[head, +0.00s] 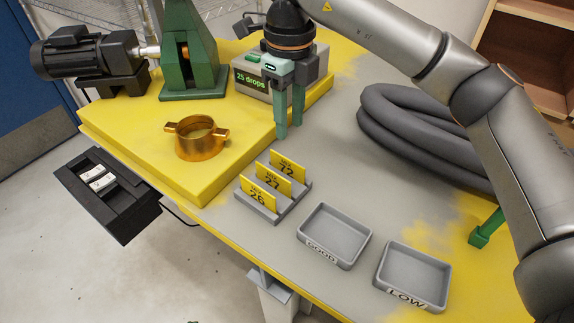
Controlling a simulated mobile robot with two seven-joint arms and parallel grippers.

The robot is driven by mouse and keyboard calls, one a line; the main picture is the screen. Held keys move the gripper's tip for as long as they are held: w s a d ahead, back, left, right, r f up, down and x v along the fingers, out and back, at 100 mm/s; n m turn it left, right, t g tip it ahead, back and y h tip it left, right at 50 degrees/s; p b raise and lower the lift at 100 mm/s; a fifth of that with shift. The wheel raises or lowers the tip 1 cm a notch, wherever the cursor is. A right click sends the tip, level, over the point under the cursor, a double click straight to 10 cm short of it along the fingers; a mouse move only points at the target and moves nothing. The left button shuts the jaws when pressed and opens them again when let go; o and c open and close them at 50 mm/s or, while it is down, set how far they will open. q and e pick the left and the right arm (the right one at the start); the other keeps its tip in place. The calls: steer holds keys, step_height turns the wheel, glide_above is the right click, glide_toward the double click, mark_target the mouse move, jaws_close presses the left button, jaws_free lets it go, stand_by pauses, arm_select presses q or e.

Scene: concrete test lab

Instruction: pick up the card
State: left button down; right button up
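Three yellow cards with black numbers stand tilted in a grey slotted rack (262,214) near the table's middle. The back card (287,166) reads 72, the middle card (273,181) appears to read 27, and the front card (258,195) appears to read 26. My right gripper (289,129) points down behind the rack, apart from the cards. Its two green fingers have a narrow gap between them, with nothing held. My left gripper is not in view.
Grey trays marked GOOD (336,236) and LOW (413,276) stand right of the rack. A brass ring (201,141) and a counter reading "25 drops" (252,82) are on the yellow raised block. A thick grey hose (410,125) coils at the right. A black box (107,193) is at the left.

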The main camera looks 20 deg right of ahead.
mark_target(287, 160)
steer(key=f, duration=0.9)
steer(key=shift+s+a+f, duration=0.1)
steer(key=shift+a+f, duration=0.15)
steer(key=shift+f, duration=0.15)
jaws_close()
